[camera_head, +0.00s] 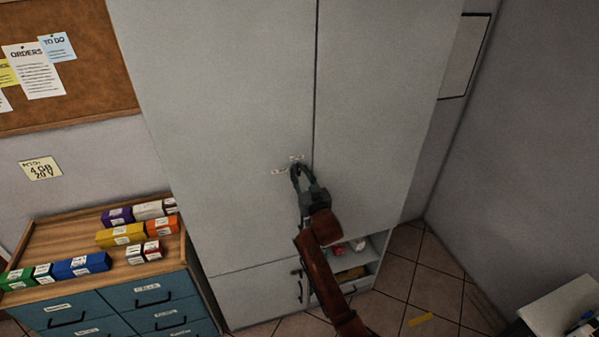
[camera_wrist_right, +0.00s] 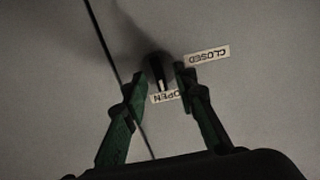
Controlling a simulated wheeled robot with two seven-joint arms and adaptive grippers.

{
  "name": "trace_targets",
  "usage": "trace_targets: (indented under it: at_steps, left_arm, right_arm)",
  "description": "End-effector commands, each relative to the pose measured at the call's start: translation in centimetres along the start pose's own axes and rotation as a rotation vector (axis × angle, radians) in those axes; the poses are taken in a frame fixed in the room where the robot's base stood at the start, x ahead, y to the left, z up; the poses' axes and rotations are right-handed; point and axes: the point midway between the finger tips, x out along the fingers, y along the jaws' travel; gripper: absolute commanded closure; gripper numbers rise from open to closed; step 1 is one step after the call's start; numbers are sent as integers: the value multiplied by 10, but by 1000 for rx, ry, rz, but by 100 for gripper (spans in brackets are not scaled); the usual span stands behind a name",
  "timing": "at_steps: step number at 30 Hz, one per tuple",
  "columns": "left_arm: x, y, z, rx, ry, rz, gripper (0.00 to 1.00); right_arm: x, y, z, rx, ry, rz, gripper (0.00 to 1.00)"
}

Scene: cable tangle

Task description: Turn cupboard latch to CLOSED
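The grey cupboard (camera_head: 235,110) stands ahead with its upper doors shut. In the right wrist view its small dark latch (camera_wrist_right: 157,68) has a white mark pointing at the OPEN label (camera_wrist_right: 164,98). The CLOSED label (camera_wrist_right: 207,56) lies to the right; both labels appear upside down there. In the head view, two small labels (camera_head: 278,171) show near the door seam, too small to read. My right gripper (camera_wrist_right: 160,79) is open, with one finger on each side of the latch; contact is unclear. In the head view this gripper (camera_head: 297,170) hides the latch. My left gripper is out of view.
A wooden-topped drawer unit (camera_head: 75,240) with several coloured boxes stands left of the cupboard. Below the right door is an open shelf (camera_head: 352,262) holding small items. A white-topped surface (camera_head: 560,308) is at lower right. Tiled floor (camera_head: 435,275) lies between.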

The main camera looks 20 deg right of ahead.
Motion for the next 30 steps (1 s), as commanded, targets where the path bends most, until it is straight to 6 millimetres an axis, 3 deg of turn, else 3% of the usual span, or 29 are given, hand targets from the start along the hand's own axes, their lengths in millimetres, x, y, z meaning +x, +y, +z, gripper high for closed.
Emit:
trace_targets:
  at_steps: [4, 13, 24, 30]
  left_arm:
    - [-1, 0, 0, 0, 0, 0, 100]
    - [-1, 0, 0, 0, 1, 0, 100]
    - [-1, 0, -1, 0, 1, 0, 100]
    - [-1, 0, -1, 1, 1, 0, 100]
  right_arm:
    - [9, 0, 0, 0, 0, -1, 74]
    - [11, 0, 0, 0, 0, 0, 75]
    - [11, 0, 0, 0, 0, 0, 100]
    - [10, 0, 0, 0, 0, 0, 100]
